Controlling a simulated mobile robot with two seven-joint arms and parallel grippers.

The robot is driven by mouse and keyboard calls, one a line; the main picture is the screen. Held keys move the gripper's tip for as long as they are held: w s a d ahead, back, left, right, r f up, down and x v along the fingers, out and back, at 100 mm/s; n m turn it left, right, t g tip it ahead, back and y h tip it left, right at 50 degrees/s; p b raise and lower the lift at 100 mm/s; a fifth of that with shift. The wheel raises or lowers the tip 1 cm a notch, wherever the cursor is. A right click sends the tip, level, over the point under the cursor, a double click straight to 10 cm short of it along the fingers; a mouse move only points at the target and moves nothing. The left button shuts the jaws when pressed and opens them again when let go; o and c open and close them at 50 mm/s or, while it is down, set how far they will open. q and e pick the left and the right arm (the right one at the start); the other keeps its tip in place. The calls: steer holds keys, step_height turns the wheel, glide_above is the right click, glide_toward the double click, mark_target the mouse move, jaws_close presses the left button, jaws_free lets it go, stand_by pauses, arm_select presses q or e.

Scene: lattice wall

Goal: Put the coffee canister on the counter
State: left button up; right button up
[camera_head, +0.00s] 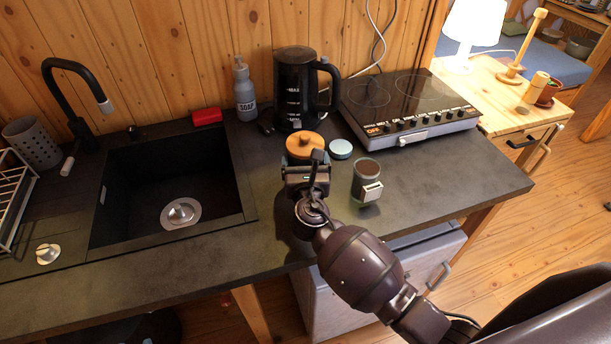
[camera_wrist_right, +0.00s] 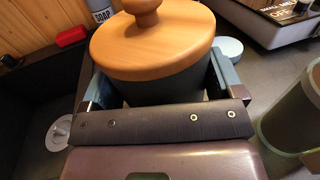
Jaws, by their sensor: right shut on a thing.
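The coffee canister, a dark round body with a wooden knobbed lid (camera_head: 304,144), is at the front of the kettle in the head view. In the right wrist view its lid (camera_wrist_right: 152,42) and dark side (camera_wrist_right: 160,90) fill the upper middle. My right gripper (camera_head: 305,168) is shut on the canister, with one finger on each side of its body. The canister looks upright. The gripper hides its base, so I cannot tell whether it touches the counter (camera_head: 440,180). My left gripper is not in view.
A small light-blue lid (camera_head: 340,149), a black kettle (camera_head: 297,90) and a cooktop (camera_head: 408,105) are behind. The sink (camera_head: 170,190) opens to the left. The counter's right end is clear.

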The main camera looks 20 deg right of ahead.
step_height(320, 180, down, 3)
steer(key=shift+f+b, duration=0.1)
steer(key=shift+b, duration=0.4)
steer(key=shift+f, duration=0.5)
steer(key=shift+f, duration=0.2)
steer(key=o, duration=0.9)
